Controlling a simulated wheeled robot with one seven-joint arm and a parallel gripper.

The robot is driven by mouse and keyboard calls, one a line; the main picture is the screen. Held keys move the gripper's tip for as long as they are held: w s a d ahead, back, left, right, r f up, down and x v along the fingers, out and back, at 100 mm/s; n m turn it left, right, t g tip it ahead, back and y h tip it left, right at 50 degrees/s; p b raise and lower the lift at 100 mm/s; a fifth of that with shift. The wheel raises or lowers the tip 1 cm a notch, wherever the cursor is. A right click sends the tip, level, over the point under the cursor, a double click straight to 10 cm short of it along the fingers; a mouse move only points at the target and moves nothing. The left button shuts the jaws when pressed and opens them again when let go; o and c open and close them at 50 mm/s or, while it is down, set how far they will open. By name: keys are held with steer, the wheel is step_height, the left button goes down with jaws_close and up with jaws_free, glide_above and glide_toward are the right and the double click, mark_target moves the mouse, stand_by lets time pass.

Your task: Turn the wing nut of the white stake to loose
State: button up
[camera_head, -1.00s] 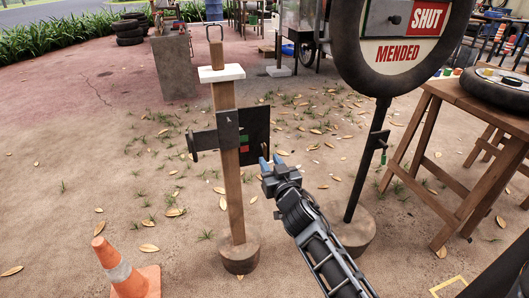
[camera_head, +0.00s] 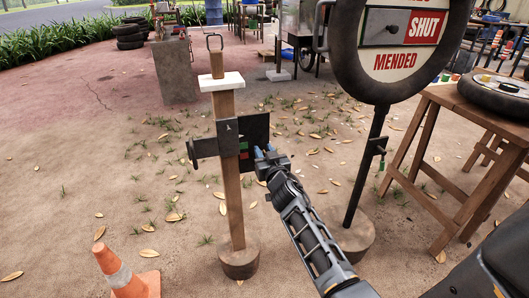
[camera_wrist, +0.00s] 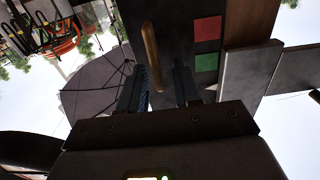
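Red (camera_wrist: 207,28) and green (camera_wrist: 206,62) patches show on the plate in the wrist view. A thin brown bar (camera_wrist: 151,50), perhaps a wing of the wing nut, stands out in front of the plate. My gripper (camera_head: 263,151) is open close to the plate. In the wrist view my gripper (camera_wrist: 164,85) has the bar's end between its fingers, nearer the left one; contact is unclear.
A round sign (camera_head: 395,62) reading SHUT and MENDED stands on a black pole (camera_head: 365,170) right of the stake. A wooden table (camera_head: 445,98) holding a tyre is further right. An orange cone (camera_head: 125,272) is at lower left. The ground left of the stake is mostly clear.

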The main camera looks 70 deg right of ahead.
steer(key=shift+c, duration=0.2)
jaws_close()
steer(key=shift+n, duration=0.3)
steer(key=n+b, duration=0.1)
steer(key=n, duration=0.3)
steer(key=w+a+f+n+b, duration=0.1)
steer(key=n, duration=0.3)
steer(key=w+n+b, duration=0.1)
steer(key=n, duration=0.3)
steer(key=shift+a+f+n, duration=0.3)
steer(key=shift+a+f, duration=0.05)
steer(key=shift+f+n, duration=0.3)
steer(key=shift+n, duration=0.95)
steer(key=shift+f+n, duration=0.25)
steer(key=shift+n, duration=1)
